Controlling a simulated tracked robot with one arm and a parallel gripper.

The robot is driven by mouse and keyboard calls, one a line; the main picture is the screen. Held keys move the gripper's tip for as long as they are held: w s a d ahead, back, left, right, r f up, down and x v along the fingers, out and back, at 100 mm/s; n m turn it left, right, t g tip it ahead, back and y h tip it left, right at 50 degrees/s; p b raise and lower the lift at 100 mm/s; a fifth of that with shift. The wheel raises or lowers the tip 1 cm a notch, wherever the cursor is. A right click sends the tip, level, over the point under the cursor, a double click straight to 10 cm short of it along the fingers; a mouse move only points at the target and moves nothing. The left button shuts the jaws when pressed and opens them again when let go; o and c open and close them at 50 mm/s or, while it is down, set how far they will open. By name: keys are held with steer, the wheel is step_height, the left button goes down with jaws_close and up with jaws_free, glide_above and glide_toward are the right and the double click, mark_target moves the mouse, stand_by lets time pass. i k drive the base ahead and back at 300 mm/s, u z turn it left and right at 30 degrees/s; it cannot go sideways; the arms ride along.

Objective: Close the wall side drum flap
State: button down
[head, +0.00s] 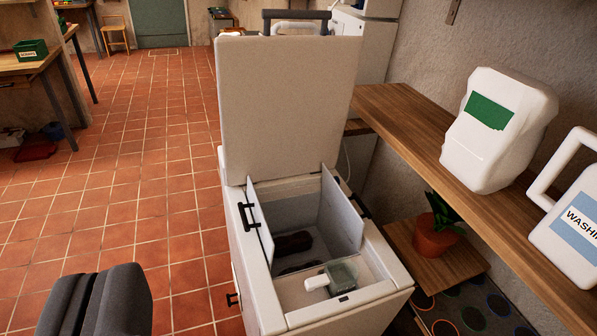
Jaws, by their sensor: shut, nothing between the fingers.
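A white top-loading washer (340,310) stands in the middle with its lid (288,105) raised. The wall side drum flap (343,212) is the right one; it stands open, nearly upright, along the drum opening's right edge. A dark handle (361,206) shows beside it. The other drum flap (260,220) also stands open on the left, with a dark handle (247,214). Dark brown items (293,243) lie inside the drum. My gripper (93,285) is shut and empty at the lower left, apart from the washer.
A wooden shelf (420,115) along the right wall holds a white jug with a green label (492,125) and a washing jug (575,225). A potted plant (436,240) stands below.

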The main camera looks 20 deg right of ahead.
mark_target(353, 222)
steer(key=z, duration=0.05)
steer(key=i, duration=1.2)
steer(key=z, duration=0.65)
